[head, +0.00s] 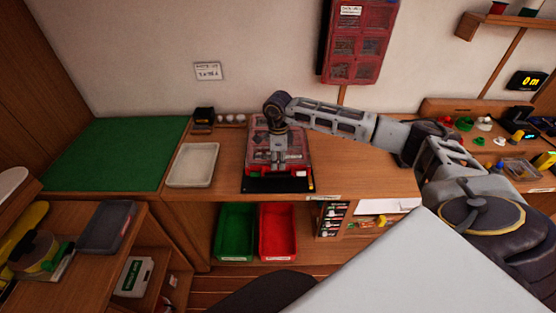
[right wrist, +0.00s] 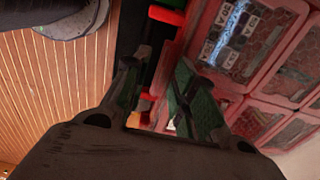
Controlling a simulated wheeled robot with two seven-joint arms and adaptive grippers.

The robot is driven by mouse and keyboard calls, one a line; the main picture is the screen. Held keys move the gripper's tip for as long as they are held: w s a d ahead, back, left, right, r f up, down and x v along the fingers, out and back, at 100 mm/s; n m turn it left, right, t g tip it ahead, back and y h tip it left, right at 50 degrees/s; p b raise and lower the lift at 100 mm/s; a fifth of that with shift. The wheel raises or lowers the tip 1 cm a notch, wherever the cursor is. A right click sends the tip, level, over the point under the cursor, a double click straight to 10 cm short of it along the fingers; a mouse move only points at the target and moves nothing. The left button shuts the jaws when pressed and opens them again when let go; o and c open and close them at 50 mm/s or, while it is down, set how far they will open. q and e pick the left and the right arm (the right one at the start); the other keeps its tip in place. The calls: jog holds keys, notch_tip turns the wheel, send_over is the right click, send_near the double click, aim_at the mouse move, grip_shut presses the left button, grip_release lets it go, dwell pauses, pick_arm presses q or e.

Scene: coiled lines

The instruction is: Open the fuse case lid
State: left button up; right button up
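The fuse case (head: 297,160) is red with clear windows and lies on a black mat on the middle table; its lid looks shut. It fills the right side of the right wrist view (right wrist: 262,82), with fuses showing behind the windows. My right gripper (head: 278,172) points down over the case's front part and hides its middle. In the right wrist view its two fingers (right wrist: 160,88) are apart, with a red part of the case's front edge (right wrist: 165,65) between or just beyond them. I cannot tell whether they touch it. My left gripper is not in view.
The black mat (head: 270,185) reaches the table's front edge. A pale tray (head: 192,165) and a green mat (head: 120,152) lie left. A green bin (head: 236,231) and a red bin (head: 277,231) sit below. A red cabinet (head: 358,40) hangs on the wall above.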

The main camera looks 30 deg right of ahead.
grip_shut()
jog(key=shift+r, duration=0.1)
dwell(0.4)
